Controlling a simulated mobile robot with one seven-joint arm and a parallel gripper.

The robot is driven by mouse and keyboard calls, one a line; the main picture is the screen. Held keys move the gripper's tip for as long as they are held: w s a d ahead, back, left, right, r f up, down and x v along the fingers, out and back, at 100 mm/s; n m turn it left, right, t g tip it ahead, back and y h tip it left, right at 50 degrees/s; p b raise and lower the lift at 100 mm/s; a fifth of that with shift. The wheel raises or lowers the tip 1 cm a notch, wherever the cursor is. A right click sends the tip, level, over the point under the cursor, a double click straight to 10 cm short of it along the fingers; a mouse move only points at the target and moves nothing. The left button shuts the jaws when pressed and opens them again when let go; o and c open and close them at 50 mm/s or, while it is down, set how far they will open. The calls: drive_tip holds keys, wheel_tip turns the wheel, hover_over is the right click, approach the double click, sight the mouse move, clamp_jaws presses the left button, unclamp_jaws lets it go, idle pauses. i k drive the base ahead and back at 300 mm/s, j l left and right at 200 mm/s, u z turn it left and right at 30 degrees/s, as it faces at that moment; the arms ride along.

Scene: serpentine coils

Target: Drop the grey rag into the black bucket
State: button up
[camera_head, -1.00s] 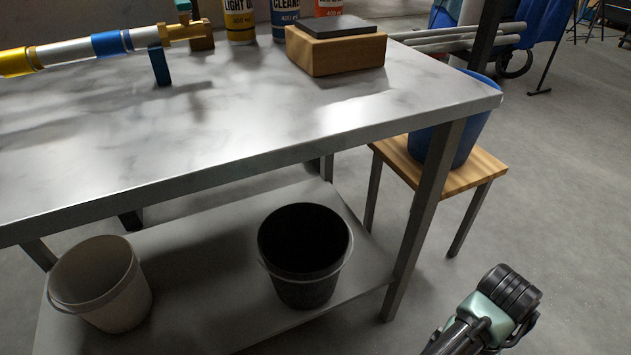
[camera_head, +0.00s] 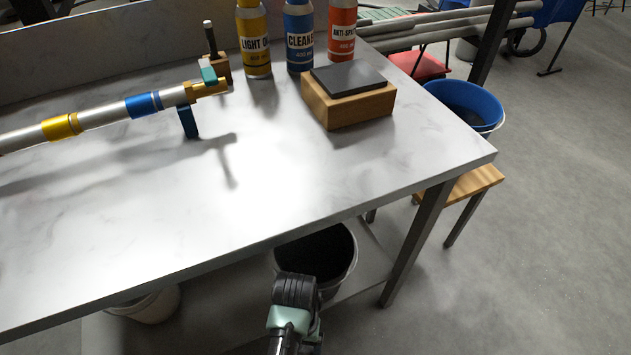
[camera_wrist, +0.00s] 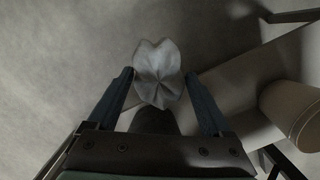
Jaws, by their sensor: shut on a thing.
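The grey rag (camera_wrist: 158,72) shows in the wrist view as a pale, crumpled piece of cloth. My gripper (camera_wrist: 158,77) has its two fingers on either side of the rag and is shut on it. The black bucket (camera_head: 322,252) stands on the lower shelf under the table in the head view. The table's front edge hides part of its rim, and my arm covers part of its front. My fingertips and the rag cannot be made out in the head view. A dark shape below the rag in the wrist view is unclear.
The metal table's top (camera_head: 270,170) overhangs the lower shelf (camera_head: 215,320). A pale bucket (camera_head: 147,304) stands on that shelf at left. A table leg (camera_head: 415,240) is right of the black bucket. Floor is clear at right.

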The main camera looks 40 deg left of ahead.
sight(314, 264)
drive_tip(key=i+j, duration=0.8)
